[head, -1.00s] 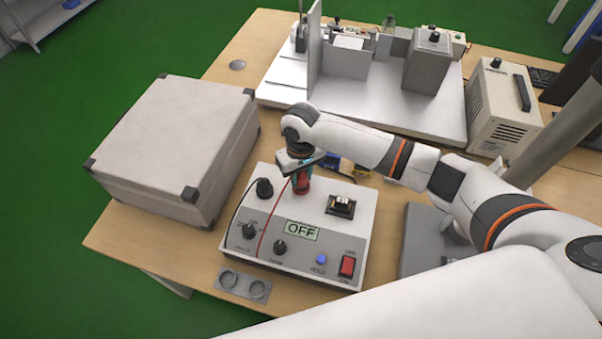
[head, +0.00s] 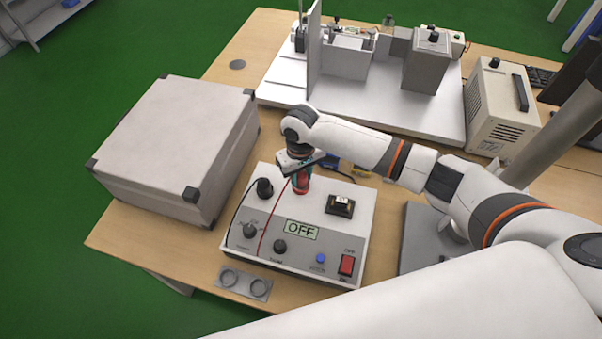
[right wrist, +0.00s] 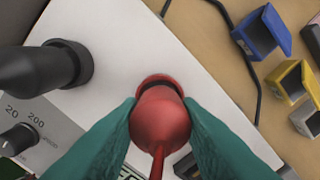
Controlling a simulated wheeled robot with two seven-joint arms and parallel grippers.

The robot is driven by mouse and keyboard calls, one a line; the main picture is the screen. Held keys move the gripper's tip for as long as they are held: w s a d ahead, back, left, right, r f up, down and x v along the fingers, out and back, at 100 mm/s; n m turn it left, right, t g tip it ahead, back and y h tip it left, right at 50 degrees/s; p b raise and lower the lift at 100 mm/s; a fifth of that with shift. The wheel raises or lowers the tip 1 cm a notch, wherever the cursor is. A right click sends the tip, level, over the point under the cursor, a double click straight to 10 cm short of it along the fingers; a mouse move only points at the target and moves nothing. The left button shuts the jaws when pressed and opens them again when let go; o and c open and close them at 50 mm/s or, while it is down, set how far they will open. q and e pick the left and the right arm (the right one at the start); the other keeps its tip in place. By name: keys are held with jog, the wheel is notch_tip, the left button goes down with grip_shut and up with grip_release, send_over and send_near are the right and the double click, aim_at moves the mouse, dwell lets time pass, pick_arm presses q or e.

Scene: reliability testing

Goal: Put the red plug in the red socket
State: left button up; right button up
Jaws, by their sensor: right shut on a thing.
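The red plug (right wrist: 160,120) is held between the teal fingers of my right gripper (right wrist: 160,125), which is shut on it. In the right wrist view the red socket's rim (right wrist: 160,80) shows just beyond the plug, and the plug covers most of it. I cannot tell how deep the plug sits in it. In the head view the red plug (head: 301,186) is upright at the back of the grey-white test box (head: 335,228), under my right gripper (head: 299,176). A red cable (head: 268,228) runs from it over the box front. My left gripper is not in view.
A black plug (head: 264,188) stands left of the red one. The box also has knobs, an OFF display (head: 301,230) and a red switch (head: 346,265). A large grey case (head: 175,140) stands left. Blue (right wrist: 262,30) and yellow (right wrist: 292,80) clips lie behind the box.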

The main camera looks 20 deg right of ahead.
jog(key=shift+f, duration=0.6)
jog(key=o, duration=0.7)
jog(key=shift+r, duration=0.15)
notch_tip(320, 180, up, 11)
jog(key=p, duration=1.2)
